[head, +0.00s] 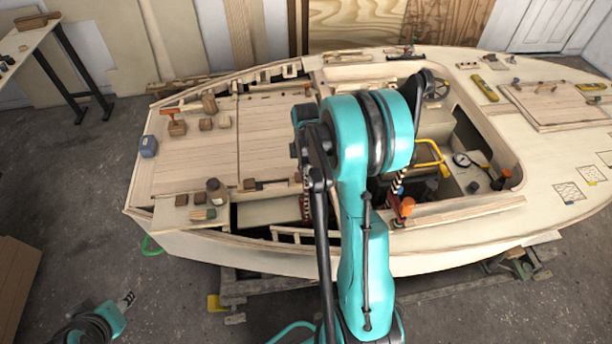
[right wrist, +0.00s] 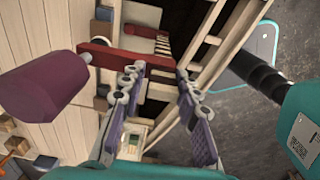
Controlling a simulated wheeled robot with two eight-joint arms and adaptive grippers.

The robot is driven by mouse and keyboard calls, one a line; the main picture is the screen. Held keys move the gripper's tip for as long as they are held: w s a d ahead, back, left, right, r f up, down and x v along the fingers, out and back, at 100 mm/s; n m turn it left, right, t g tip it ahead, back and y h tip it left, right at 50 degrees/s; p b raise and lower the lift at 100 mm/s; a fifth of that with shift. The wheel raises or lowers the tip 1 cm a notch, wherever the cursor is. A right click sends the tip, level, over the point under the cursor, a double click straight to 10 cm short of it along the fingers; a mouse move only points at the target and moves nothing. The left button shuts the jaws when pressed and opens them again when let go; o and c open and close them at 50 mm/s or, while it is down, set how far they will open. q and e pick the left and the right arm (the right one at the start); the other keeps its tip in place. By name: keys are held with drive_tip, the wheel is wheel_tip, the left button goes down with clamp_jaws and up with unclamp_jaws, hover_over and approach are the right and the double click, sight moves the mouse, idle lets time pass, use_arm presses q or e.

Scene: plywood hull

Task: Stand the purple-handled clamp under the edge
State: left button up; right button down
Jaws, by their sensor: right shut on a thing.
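The purple-handled clamp has a red bar (right wrist: 108,56) and a thick purple handle (right wrist: 42,88), seen in the right wrist view. My right gripper (right wrist: 160,72) is shut on the clamp, with the red bar across its fingertips and the handle out to the left. In the head view my teal arm hides most of this gripper and the clamp. The hull's near edge (head: 232,240) runs along an open compartment; its pale rails (right wrist: 212,50) show right of the fingers. My left gripper (head: 128,299) is at the lower left, away from the hull; its jaws are too small to judge.
Wooden blocks (head: 206,124), an orange-handled clamp (head: 170,113), a blue box (head: 148,146) and a jar (head: 215,190) stand on the left deck. An orange-handled tool (head: 407,205) is at the cockpit's near side. The floor at left is mostly free.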

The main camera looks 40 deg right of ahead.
drive_tip(key=shift+w+d, duration=0.1)
drive_tip(key=shift+w, duration=0.15)
drive_tip(key=shift+w+d, duration=0.3)
drive_tip(key=shift+w, duration=0.25)
drive_tip(key=shift+w+d, duration=0.1)
drive_tip(key=shift+w, duration=0.05)
drive_tip(key=shift+w+d+b, duration=0.3)
drive_tip(key=shift+w, duration=0.25)
idle(0.5)
drive_tip(key=c, duration=1.2)
unclamp_jaws()
wheel_tip(320, 180, up, 12)
drive_tip(key=shift+r, duration=0.1)
